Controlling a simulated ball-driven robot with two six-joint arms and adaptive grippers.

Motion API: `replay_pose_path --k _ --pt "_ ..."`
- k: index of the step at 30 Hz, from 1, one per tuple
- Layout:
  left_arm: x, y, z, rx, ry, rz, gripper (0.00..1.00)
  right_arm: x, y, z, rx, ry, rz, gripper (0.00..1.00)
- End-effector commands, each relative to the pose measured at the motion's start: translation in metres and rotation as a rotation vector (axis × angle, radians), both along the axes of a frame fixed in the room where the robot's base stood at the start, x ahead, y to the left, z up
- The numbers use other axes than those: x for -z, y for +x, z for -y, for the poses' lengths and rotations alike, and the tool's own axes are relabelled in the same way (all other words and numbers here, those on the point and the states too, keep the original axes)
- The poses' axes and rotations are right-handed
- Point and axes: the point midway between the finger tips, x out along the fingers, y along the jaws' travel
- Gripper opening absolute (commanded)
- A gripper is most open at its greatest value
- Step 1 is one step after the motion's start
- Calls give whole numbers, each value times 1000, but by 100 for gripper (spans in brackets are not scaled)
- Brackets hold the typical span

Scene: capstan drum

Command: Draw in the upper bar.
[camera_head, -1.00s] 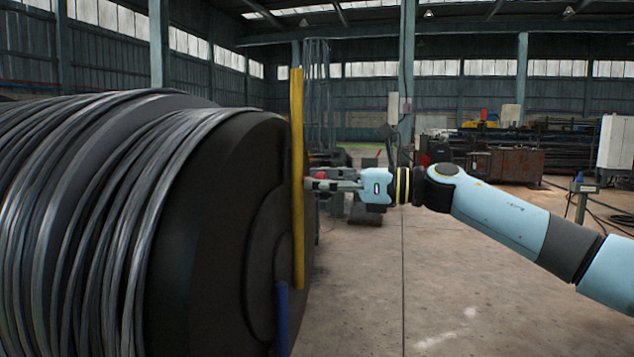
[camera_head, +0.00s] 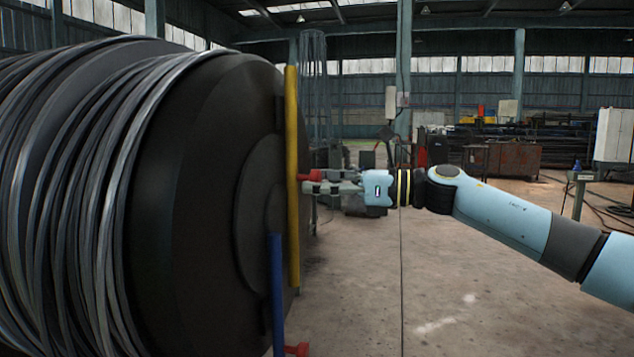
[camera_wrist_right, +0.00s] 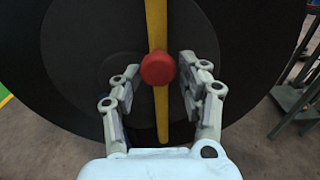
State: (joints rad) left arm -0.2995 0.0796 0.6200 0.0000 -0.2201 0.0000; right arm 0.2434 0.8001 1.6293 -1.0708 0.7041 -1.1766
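The yellow bar (camera_head: 292,150) stands upright against the end face of the big black drum (camera_head: 205,190). It carries a red knob (camera_head: 310,177), which shows large in the wrist view (camera_wrist_right: 158,68). A blue bar (camera_head: 277,290) is lower on the same face, with its own red knob (camera_head: 298,349) at the bottom. My right gripper (camera_head: 308,186) is at the yellow bar's knob. In the wrist view my right gripper (camera_wrist_right: 160,74) is open, one finger on each side of the knob, with gaps visible. My left gripper is out of view.
Dark cable coils (camera_head: 75,190) wrap the drum and fill the left. The concrete floor (camera_head: 450,290) is clear in front and to the right. A rusty cabinet (camera_head: 515,160) and a white cabinet (camera_head: 613,138) stand far back on the right.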

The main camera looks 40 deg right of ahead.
Motion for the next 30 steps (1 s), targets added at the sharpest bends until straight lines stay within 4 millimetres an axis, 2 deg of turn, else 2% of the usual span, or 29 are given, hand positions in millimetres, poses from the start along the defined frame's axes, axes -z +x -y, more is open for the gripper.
replay_pose_path --k 11,24,30 --pt "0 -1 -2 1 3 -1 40 -3 -1 1 1 2 7 54" --pt "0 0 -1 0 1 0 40 -1 -43 37 0 -4 0 54" --pt "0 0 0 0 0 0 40 -2 -54 46 1 -1 3 54"
